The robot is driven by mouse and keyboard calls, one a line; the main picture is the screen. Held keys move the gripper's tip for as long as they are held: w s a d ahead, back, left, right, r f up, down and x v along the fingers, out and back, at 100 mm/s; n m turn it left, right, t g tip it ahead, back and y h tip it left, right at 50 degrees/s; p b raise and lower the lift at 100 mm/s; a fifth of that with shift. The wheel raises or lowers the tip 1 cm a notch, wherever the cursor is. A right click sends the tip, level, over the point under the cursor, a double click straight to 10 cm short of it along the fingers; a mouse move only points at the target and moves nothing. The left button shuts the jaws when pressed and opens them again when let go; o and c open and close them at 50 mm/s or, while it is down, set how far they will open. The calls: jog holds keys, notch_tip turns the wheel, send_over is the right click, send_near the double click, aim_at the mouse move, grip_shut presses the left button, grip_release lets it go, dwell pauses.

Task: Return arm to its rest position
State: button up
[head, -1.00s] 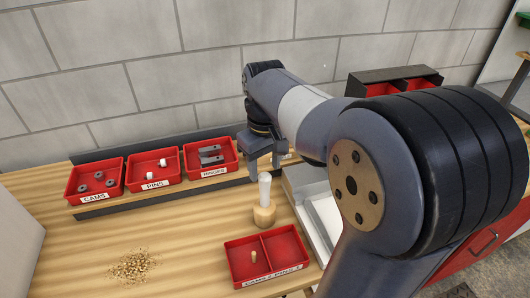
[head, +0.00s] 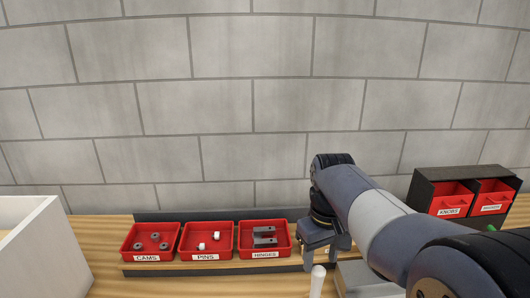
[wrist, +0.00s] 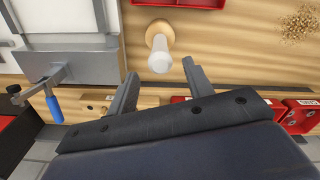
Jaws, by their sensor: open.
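My gripper (wrist: 157,92) is open and empty in the wrist view, with its two grey fingers spread apart. A white rod in a round wooden base (wrist: 158,42) stands beyond the fingertips in that view; I see no contact. In the head view my gripper (head: 326,258) hangs at the right end of the bin row, just above the top of the white rod (head: 317,281). The rod's base is out of the head view.
Red bins of cams (head: 153,240), pins (head: 206,239) and hinges (head: 264,239) line the rack to the left. A dark box with red drawers (head: 466,196) stands at the right. A blue-handled clamp (wrist: 53,107) shows in the wrist view. A white box (head: 48,252) stands far left.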

aim_at(319, 270)
notch_tip(319, 270, down, 9)
jog(key=shift+s+r, duration=0.1)
jog(key=shift+r, duration=0.05)
notch_tip(319, 270, up, 3)
jog(key=shift+f, duration=0.1)
jog(key=shift+r, duration=0.45)
jog(key=shift+f, duration=0.1)
